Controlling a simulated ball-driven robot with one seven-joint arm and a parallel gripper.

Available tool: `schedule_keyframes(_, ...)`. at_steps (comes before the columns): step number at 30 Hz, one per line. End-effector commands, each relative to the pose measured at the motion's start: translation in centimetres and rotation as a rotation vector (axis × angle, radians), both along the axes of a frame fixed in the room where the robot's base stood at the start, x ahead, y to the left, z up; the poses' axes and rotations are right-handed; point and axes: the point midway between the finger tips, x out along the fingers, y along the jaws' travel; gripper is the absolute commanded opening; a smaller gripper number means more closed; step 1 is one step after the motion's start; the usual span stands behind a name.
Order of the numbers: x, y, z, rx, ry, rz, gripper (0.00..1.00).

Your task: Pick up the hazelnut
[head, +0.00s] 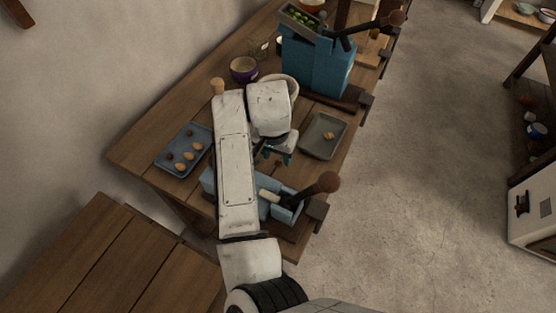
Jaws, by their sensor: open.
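My gripper (276,156) hangs over the wooden table, open, with teal fingertips and nothing seen between them. A blue-grey tray (206,131) left of my arm holds several small nuts. Some are orange-brown, such as one nut (198,146), and some are darker, such as another nut (170,155). A grey tray (335,120) to the right of my gripper holds a small tan piece (329,136). I cannot tell which of these is the hazelnut. My arm hides the table between the two trays.
A low blue device (285,215) with a dark ball-ended lever (326,183) stands near my gripper. A tall blue press (315,68) stands behind. A purple bowl (243,70), a pale bowl (290,84) and a cork-like piece (217,86) are at the back.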

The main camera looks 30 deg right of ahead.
Motion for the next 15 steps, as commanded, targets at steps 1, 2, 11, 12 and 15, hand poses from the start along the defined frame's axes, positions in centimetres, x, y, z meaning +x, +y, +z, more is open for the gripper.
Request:
schedule_keyframes(1,0.1,-0.1,-0.7,0.001,0.002,0.0,0.49)
schedule_keyframes(2,0.1,-0.1,-1.1,0.0,0.003,0.0,0.49)
schedule_keyframes(11,0.3,-0.3,-2.4,0.0,0.0,-0.001,0.49)
schedule_keyframes(12,0.3,-0.3,-2.4,0.0,0.0,-0.001,0.49)
schedule_keyframes(15,0.3,-0.3,-2.4,0.0,0.0,-0.001,0.44)
